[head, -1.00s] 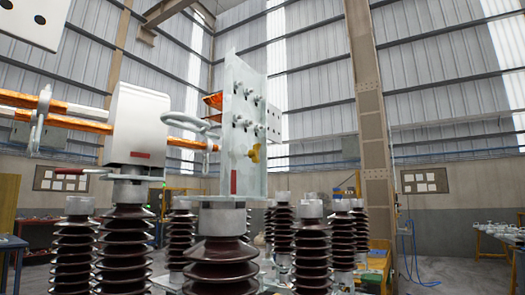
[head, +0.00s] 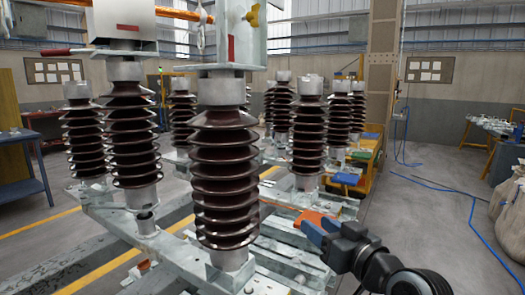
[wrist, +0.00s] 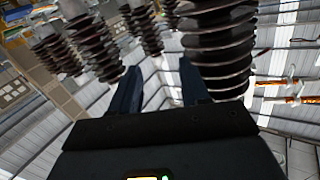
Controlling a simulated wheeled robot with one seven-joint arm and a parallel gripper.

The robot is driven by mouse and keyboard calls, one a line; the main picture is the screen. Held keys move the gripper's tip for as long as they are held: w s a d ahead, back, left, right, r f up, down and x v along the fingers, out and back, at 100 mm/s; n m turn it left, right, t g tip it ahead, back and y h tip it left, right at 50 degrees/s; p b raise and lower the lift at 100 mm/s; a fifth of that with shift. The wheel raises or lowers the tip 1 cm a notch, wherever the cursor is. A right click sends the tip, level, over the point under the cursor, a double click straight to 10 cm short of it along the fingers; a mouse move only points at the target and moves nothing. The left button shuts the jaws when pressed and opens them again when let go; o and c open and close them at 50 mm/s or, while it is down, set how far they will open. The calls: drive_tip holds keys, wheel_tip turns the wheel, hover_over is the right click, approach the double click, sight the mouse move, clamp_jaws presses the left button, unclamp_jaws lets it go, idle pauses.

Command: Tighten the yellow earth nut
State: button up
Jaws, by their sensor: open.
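The yellow earth nut (head: 253,14) shows at the top edge of the head view, on the right side of the upright galvanized plate (head: 232,43). That plate stands on top of the front brown ribbed insulator (head: 224,165). My gripper (head: 317,229) is low in the head view, right of that insulator's foot and well below the nut. Its blue fingers are apart with nothing between them. In the wrist view my gripper (wrist: 158,78) points at brown insulators (wrist: 215,45). The nut cannot be made out in the wrist view.
A galvanized base frame (head: 120,225) carries several insulators. A grey metal box (head: 122,28) sits left of the plate. Behind are a yellow cart (head: 367,165) and a steel column (head: 382,70).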

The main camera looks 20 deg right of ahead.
drive_tip(key=w+a+r+n+t+y, duration=0.15)
drive_tip(key=w+r, duration=0.25)
drive_tip(key=r, duration=0.5)
drive_tip(key=w+r+y, duration=0.3)
drive_tip(key=w+r, duration=0.1)
drive_tip(key=r, duration=0.5)
drive_tip(key=n+y+p, duration=0.1)
drive_tip(key=n+y, duration=0.4)
drive_tip(key=y, duration=0.2)
approach(259, 11)
drive_tip(key=x, duration=0.3)
drive_tip(key=shift+g, duration=0.25)
drive_tip(key=p+x, duration=0.1)
drive_tip(key=x, duration=0.3)
drive_tip(key=shift+w+r+p, duration=0.2)
drive_tip(key=shift+r+p, duration=0.1)
drive_tip(key=shift+x, duration=0.85)
drive_tip(key=shift+f, duration=0.15)
clamp_jaws()
